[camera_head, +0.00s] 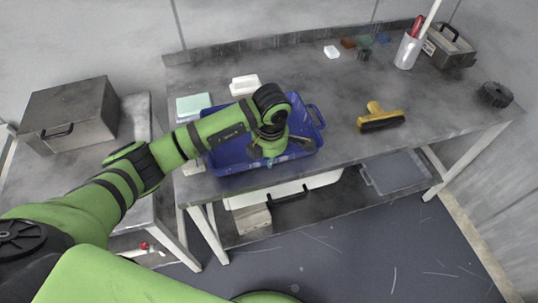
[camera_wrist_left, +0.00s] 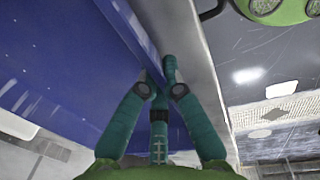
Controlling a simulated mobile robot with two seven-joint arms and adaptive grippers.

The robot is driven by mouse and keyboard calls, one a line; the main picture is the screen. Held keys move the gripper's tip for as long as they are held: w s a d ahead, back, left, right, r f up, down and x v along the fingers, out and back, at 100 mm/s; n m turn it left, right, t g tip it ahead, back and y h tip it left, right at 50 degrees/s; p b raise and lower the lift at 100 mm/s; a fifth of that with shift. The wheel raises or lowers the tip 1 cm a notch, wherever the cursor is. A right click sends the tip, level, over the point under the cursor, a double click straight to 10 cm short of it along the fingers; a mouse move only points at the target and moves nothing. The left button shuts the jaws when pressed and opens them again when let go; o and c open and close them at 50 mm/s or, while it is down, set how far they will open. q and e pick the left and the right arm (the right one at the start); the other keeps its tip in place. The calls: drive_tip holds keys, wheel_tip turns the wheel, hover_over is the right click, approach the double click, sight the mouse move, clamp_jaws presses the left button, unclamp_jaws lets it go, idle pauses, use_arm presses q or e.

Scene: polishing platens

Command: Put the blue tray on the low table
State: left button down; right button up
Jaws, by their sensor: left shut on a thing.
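The blue tray (camera_head: 228,155) stands on the grey workbench (camera_head: 345,140) near its front edge, left of the middle. My left gripper (camera_head: 270,160) reaches over the tray from the left and is shut on its front wall. In the left wrist view, the fingers (camera_wrist_left: 160,80) pinch the tray's rim (camera_wrist_left: 135,30). Part of the tray is hidden behind my left arm. A second grey table (camera_head: 80,180) stands at the left; I cannot tell its height for sure. My right gripper is not in view.
A metal box (camera_head: 70,115) stands on the left table. Near the tray are a white block (camera_head: 244,85) and a pale green sponge (camera_head: 193,103). A yellow brush (camera_head: 380,117) lies to the right. A shelf below holds a clear grey tray (camera_head: 395,173).

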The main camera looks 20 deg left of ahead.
use_arm(q)
drive_tip(key=shift+f+b, duration=0.35)
drive_tip(key=shift+b, duration=0.1)
drive_tip(key=c, duration=1.4)
unclamp_jaws()
drive_tip(key=shift+r, duration=0.1)
drive_tip(key=shift+r+p, duration=0.35)
drive_tip(key=shift+p, duration=0.1)
wheel_tip(320, 180, up, 12)
drive_tip(key=s+b, duration=0.1)
drive_tip(key=b, duration=0.1)
drive_tip(key=shift+d, duration=0.3)
